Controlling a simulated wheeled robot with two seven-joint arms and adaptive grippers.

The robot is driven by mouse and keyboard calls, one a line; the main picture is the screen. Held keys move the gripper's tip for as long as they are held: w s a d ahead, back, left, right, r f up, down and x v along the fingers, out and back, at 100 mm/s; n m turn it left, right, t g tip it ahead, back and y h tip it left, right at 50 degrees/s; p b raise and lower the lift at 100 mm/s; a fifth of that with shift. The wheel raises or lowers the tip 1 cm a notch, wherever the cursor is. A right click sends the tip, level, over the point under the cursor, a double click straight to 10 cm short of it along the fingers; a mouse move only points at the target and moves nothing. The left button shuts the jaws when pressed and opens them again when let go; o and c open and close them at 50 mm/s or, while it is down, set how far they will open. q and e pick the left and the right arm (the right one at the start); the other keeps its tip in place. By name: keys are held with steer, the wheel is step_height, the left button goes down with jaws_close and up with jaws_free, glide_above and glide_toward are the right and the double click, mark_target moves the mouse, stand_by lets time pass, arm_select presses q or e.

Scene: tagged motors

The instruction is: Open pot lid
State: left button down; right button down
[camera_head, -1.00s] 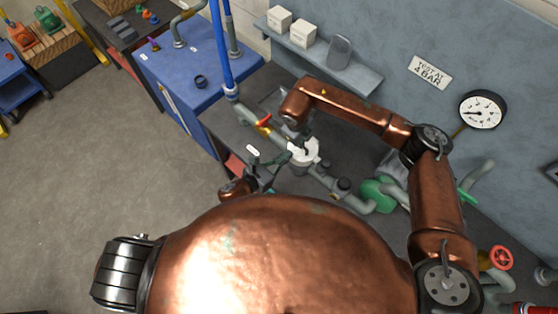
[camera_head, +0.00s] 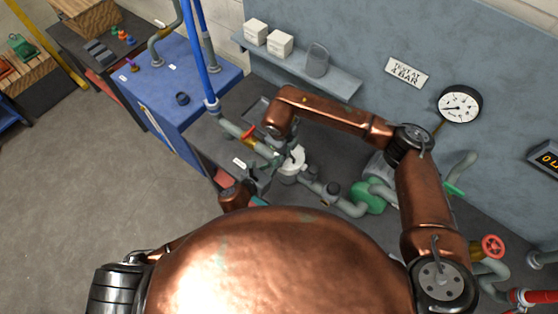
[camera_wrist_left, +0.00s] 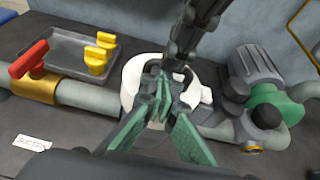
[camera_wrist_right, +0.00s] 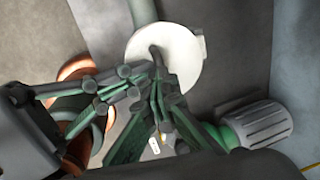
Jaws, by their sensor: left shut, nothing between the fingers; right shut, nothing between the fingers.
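The white round pot (camera_head: 291,161) sits in the grey pipe line on the dark bench. Its pale disc-like top (camera_wrist_right: 185,62) shows in the right wrist view, and white parts (camera_wrist_left: 132,82) show around the grippers in the left wrist view. My left gripper (camera_wrist_left: 160,88) is shut and empty, with its green fingers over the pot. My right gripper (camera_wrist_right: 157,88) is shut and empty, coming down at the pot from the far side.
A red-handled valve (camera_wrist_left: 28,60) and a grey tray (camera_wrist_left: 72,50) with yellow handles lie left of the pot. A grey motor with a green end (camera_wrist_left: 258,75) stands to its right. A blue cabinet (camera_head: 185,80), a wall shelf (camera_head: 300,65) and a gauge (camera_head: 460,105) are beyond.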

arm_select(q)
steer(key=shift+w+d+r, duration=0.1)
steer(key=shift+w+r, duration=0.1)
steer(key=shift+r, duration=0.2)
steer(key=shift+w+d+r, duration=0.1)
steer(key=shift+w+r, duration=0.05)
steer(key=shift+r, duration=0.25)
arm_select(e)
steer(key=c, duration=2.6)
jaws_free()
steer(key=shift+d+f, duration=0.3)
steer(key=shift+f, duration=0.1)
arm_select(q)
steer(key=shift+d, duration=0.1)
arm_select(e)
steer(key=o, duration=0.4)
arm_select(q)
steer(key=shift+w, duration=0.2)
arm_select(e)
steer(key=shift+o, duration=0.8)
steer(key=shift+w, duration=0.15)
arm_select(q)
steer(key=shift+f, duration=0.1)
arm_select(e)
steer(key=shift+a, duration=0.1)
steer(key=shift+a+r, duration=0.1)
